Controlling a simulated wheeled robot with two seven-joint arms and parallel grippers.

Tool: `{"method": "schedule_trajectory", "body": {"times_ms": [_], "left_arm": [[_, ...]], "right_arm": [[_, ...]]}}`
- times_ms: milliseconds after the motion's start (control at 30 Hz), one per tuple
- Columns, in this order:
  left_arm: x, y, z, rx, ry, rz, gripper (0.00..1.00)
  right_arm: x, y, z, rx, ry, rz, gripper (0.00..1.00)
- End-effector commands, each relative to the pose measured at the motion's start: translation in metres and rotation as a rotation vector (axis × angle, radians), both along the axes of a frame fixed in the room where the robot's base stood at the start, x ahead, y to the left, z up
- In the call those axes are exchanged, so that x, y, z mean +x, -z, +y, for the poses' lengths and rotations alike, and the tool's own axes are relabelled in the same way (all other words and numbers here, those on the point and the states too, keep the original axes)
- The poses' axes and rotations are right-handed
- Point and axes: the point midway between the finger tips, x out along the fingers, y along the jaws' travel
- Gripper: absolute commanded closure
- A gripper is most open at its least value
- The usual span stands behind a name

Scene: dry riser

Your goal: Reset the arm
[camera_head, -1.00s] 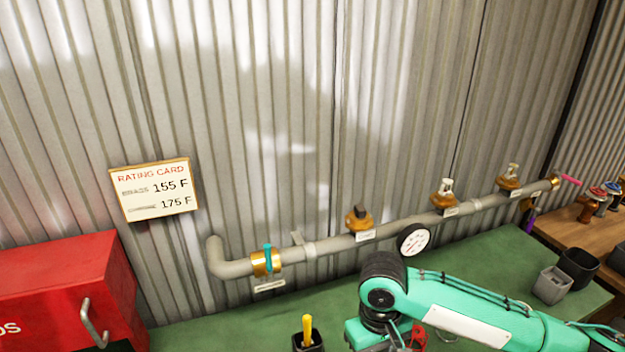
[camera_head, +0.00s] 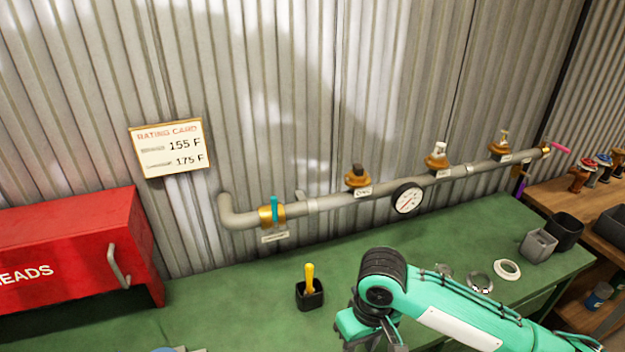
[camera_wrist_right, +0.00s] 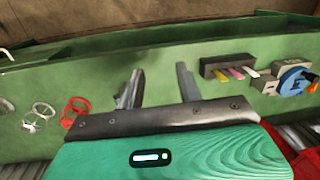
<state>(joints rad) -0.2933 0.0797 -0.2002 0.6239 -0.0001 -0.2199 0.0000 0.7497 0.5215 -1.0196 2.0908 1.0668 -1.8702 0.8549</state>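My right arm (camera_head: 450,315) comes in from the lower right in the head view, bent over the green bench, and its gripper fingers cannot be made out there. In the right wrist view my right gripper (camera_wrist_right: 158,88) shows two dark fingers spread apart with nothing between them. The green bench (camera_wrist_right: 150,125) lies beyond the fingers. My left gripper and left arm are not in the head view.
A grey pipe (camera_head: 330,201) with valves and a gauge (camera_head: 407,198) runs along the corrugated wall. A black cup (camera_head: 309,296) holding a yellow-handled tool stands left of my right arm. A red box (camera_head: 70,245) is at left. Rings (camera_head: 507,270) and a grey bin (camera_head: 538,245) are at right.

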Motion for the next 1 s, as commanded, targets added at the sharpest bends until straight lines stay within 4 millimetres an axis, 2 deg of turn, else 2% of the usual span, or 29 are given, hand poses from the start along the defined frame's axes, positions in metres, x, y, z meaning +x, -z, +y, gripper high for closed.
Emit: {"method": "schedule_trajectory", "body": {"times_ms": [300,533,767,1000], "left_arm": [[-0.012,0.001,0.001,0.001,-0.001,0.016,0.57],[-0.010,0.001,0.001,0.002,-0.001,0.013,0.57],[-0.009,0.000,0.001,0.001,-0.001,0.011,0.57],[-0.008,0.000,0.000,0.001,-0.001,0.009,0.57]], "right_arm": [[-0.025,0.020,0.029,0.178,-0.043,-0.073,0.64],[-0.039,0.034,0.034,0.292,-0.012,-0.169,0.64],[-0.054,0.051,0.013,0.323,0.068,-0.262,0.64],[-0.081,0.076,-0.035,0.248,0.172,-0.336,0.64]]}}
